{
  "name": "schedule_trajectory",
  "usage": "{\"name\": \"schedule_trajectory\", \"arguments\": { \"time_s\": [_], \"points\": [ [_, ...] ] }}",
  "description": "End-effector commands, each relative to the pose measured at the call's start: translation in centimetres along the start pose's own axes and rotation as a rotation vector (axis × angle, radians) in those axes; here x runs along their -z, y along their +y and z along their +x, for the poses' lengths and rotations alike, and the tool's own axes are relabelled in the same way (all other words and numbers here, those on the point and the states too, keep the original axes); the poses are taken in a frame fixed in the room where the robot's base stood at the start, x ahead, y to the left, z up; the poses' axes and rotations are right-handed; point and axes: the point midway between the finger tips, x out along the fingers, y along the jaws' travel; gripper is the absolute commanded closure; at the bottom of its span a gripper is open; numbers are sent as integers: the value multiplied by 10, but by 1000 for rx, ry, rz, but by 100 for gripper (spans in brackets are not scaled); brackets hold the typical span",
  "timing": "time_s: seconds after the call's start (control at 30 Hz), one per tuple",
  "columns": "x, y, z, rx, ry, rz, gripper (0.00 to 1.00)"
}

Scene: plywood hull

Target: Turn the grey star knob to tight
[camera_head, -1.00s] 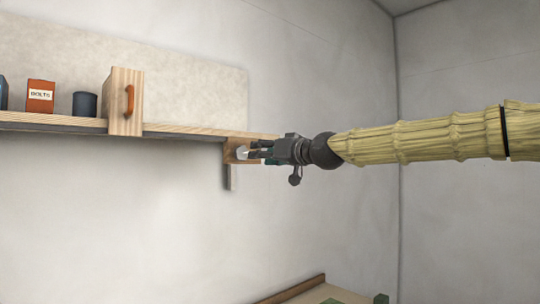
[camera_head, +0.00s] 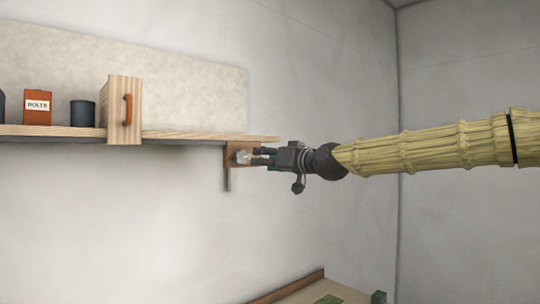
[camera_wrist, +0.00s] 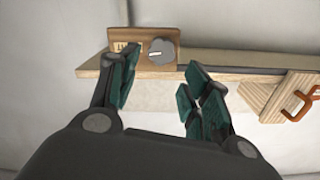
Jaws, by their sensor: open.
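The grey knob (camera_wrist: 162,52) sits on the front of a wooden block (camera_wrist: 142,33) in the wrist view. A white mark lies almost level across its face. The head view shows the pale knob (camera_head: 242,157) under the right end of the shelf. My gripper (camera_wrist: 160,72) is open, with its dark green finger pads apart. In the wrist view the knob shows between and beyond the fingertips, with no clear contact. In the head view my gripper (camera_head: 262,156) is just right of the knob, and its fingertips partly cover the block.
A wooden shelf (camera_head: 190,137) runs along the wall. On it are a red box of bolts (camera_head: 38,107), a dark cylinder (camera_head: 83,113) and a wooden box with an orange handle (camera_head: 127,108). A label (camera_wrist: 122,46), partly hidden by a finger, is left of the knob.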

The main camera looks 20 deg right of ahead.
Motion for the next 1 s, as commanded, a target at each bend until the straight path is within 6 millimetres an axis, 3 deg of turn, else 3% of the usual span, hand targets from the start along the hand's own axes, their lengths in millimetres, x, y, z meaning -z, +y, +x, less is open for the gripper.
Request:
{"name": "schedule_trajectory", "arguments": {
  "time_s": [1.0],
  "points": [
    [3,-3,-12,0,0,2,52]
  ]
}}
